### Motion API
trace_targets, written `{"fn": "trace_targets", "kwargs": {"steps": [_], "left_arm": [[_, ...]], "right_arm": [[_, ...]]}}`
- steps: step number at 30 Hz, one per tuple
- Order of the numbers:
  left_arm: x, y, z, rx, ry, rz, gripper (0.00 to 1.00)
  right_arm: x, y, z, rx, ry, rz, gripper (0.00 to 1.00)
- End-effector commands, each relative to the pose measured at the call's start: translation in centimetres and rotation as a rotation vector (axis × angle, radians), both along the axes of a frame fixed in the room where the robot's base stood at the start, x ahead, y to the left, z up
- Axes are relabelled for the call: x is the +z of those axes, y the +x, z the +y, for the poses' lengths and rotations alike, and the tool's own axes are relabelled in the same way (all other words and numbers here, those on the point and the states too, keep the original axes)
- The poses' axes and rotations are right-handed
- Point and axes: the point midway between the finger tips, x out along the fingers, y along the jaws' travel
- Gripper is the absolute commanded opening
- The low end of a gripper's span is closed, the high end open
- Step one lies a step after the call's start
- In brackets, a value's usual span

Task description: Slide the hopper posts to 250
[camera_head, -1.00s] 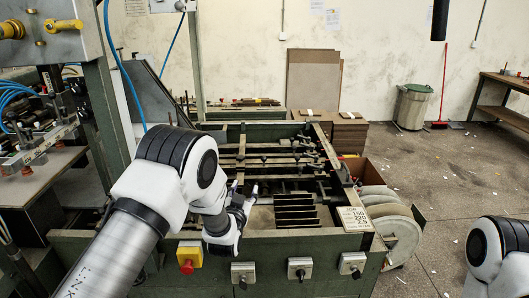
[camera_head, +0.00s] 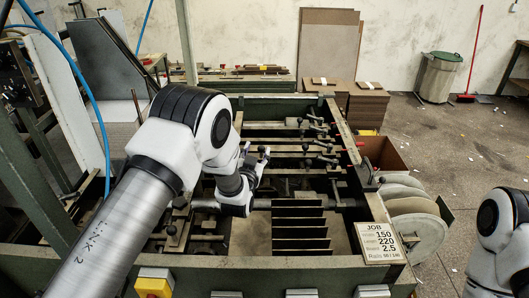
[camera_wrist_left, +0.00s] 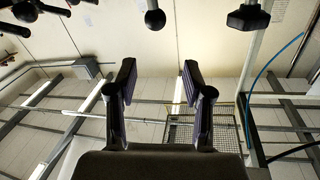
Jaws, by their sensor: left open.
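The green feeder frame (camera_head: 350,262) holds crossbars with several dark clamp knobs (camera_head: 322,145), which I take to be the hopper posts' fittings; I cannot tell the posts apart for sure. My left gripper (camera_head: 256,156) is over the middle of the frame, open and empty, near a horizontal bar. In the left wrist view the two fingers stand apart with nothing between them (camera_wrist_left: 158,76). Dark round knobs (camera_wrist_left: 155,19) hang beyond the fingertips there, apart from them. My right gripper is out of view.
White-rimmed reels (camera_head: 415,236) sit at the frame's right side. Stacked boards (camera_head: 367,105) and a bin (camera_head: 440,78) stand behind. The floor at right is mostly clear.

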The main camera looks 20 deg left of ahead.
Motion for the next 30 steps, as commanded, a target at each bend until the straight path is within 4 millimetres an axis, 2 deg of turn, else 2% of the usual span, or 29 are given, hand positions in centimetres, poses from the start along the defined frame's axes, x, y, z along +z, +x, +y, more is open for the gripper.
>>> {"fn": "trace_targets", "kwargs": {"steps": [1,4,8,13,21,24,30], "left_arm": [[-1.9,0.0,0.0,0.0,0.0,0.0,0.51],[-3.5,0.0,0.0,0.0,0.0,0.0,0.51],[-4.7,0.0,0.0,0.0,0.0,-0.001,0.51],[-4.3,1.1,0.1,0.0,-0.001,-0.001,0.51],[-4.3,6.0,0.5,0.0,-0.001,-0.001,0.51],[-4.4,7.2,0.6,0.0,0.0,-0.002,0.51],[-4.5,7.8,0.7,0.0,0.001,0.0,0.51]], "right_arm": [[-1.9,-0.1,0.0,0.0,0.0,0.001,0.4],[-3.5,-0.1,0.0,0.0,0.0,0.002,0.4],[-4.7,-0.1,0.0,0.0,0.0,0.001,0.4],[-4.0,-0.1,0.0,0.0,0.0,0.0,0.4],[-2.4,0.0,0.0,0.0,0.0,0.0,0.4],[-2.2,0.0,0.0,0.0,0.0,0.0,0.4],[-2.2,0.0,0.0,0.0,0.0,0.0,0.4]]}}
